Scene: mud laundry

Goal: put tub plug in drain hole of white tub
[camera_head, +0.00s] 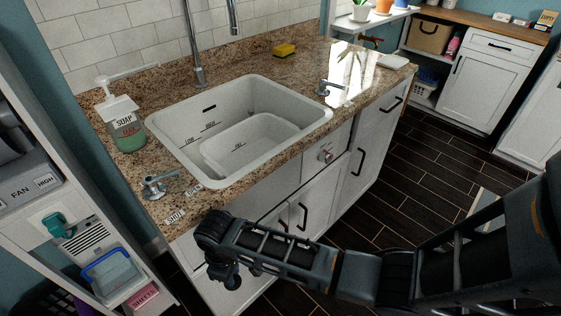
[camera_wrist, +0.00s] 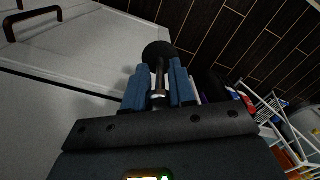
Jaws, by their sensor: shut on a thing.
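The white tub (camera_head: 160,127) is set into the granite counter in the head view. A smaller rounded white recess or basin (camera_head: 240,146) shows inside it. I cannot make out the drain hole. My gripper (camera_head: 228,277) is in front of the cabinet, below the counter's front edge and outside the tub. In the wrist view its two blue fingers (camera_wrist: 160,90) are shut on the stem of a dark round piece, the tub plug (camera_wrist: 158,52). The plug's round head sticks out beyond the fingertips. The plug is not clear in the head view.
A soap bottle (camera_head: 122,122) stands left of the tub, with a tap (camera_head: 196,60) behind it. A yellow sponge (camera_head: 284,50) lies behind. A shelf unit (camera_head: 60,150) stands at the left.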

